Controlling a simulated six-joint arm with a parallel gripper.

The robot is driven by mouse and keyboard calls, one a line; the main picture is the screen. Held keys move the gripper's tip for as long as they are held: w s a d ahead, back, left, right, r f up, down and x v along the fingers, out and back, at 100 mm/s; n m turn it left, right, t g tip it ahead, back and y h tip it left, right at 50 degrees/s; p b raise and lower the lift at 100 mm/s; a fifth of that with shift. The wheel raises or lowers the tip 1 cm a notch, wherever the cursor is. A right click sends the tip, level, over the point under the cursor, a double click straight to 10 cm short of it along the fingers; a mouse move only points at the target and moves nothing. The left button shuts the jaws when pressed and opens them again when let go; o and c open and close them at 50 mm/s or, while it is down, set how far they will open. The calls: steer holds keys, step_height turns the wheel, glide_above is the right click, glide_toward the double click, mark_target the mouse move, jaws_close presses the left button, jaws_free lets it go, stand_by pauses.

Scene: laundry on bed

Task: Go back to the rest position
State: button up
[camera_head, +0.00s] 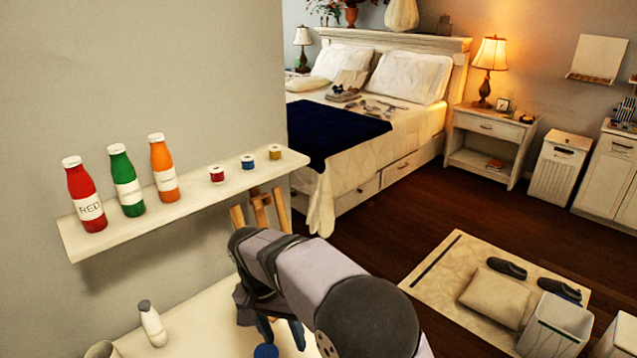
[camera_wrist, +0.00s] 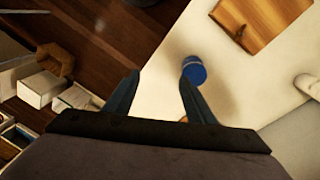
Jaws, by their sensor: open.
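My gripper (camera_head: 282,334) is over the low white table at the bottom of the head view. In the wrist view its two dark fingers (camera_wrist: 160,85) are spread apart with nothing between them. A blue round object (camera_head: 266,351) stands on the table just below the gripper. In the wrist view this blue object (camera_wrist: 194,72) shows by the tip of the right finger, outside the gap. I cannot tell how far below the fingertips it is. My arm hides part of the table in the head view.
A white bottle (camera_head: 152,325) stands on the low table (camera_head: 200,312). A wooden board (camera_wrist: 258,20) lies there too.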

steer(key=s+d+n+y, duration=0.1)
steer(key=s+d, duration=0.2)
steer(key=d, duration=0.4)
steer(key=s+d+n, duration=0.1)
steer(key=s+d, duration=0.2)
steer(key=d, duration=0.4)
steer(key=s+d+f+n+y, duration=0.1)
steer(key=s+d+f, duration=0.2)
steer(key=s+d, duration=0.5)
steer(key=s, duration=0.3)
steer(key=shift+s+d+f, duration=0.15)
steer(key=shift+s+d, duration=0.2)
steer(key=shift+s, duration=0.05)
